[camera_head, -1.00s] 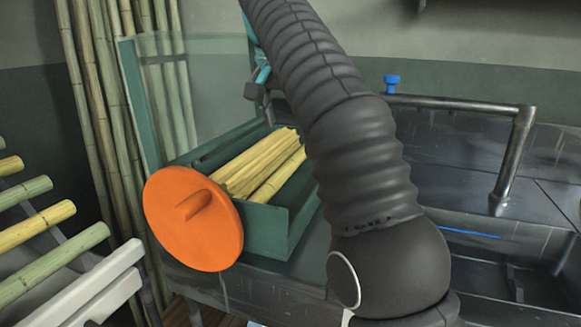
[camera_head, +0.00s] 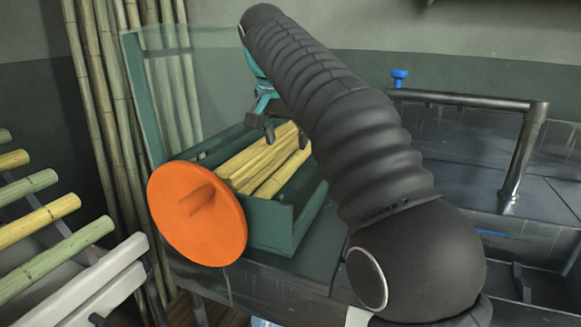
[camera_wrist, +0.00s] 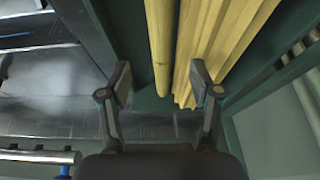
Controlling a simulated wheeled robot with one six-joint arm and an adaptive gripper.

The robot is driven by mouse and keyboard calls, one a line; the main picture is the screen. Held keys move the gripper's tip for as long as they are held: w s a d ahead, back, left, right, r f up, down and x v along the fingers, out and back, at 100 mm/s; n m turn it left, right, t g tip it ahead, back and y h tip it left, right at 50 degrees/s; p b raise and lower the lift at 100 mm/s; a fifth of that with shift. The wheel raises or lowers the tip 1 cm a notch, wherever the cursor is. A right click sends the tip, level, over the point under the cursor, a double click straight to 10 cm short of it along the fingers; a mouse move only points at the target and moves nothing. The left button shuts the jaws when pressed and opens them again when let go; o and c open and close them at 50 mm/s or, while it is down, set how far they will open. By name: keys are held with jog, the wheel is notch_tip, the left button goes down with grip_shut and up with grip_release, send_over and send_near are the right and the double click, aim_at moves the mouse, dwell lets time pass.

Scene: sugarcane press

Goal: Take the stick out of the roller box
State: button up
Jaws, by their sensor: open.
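The green roller box (camera_head: 283,224) stands on the dark counter, with several yellow sticks (camera_head: 262,165) lying lengthwise inside it. In the wrist view, one stick (camera_wrist: 161,50) lies apart from a bundle of sticks (camera_wrist: 214,45), with a narrow gap between them. My gripper (camera_head: 262,122) is over the far part of the box, above the sticks. In the wrist view my gripper (camera_wrist: 160,88) is open and empty, its fingers spread across the ends of the single stick and part of the bundle. I cannot tell how high it is above them.
An orange round disc with a handle (camera_head: 197,214) is at the box's near left. A clear panel (camera_head: 200,80) stands behind the box. A rack of canes (camera_head: 40,222) is at left. A metal pipe (camera_head: 520,150) and sink (camera_head: 530,250) are at right.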

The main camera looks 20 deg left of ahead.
aim_at(290, 161)
jog(key=shift+b+x, duration=0.7)
jog(key=shift+x, duration=3.1)
jog(key=shift+s+a, duration=0.15)
jog(key=shift+c, duration=0.2)
grip_shut()
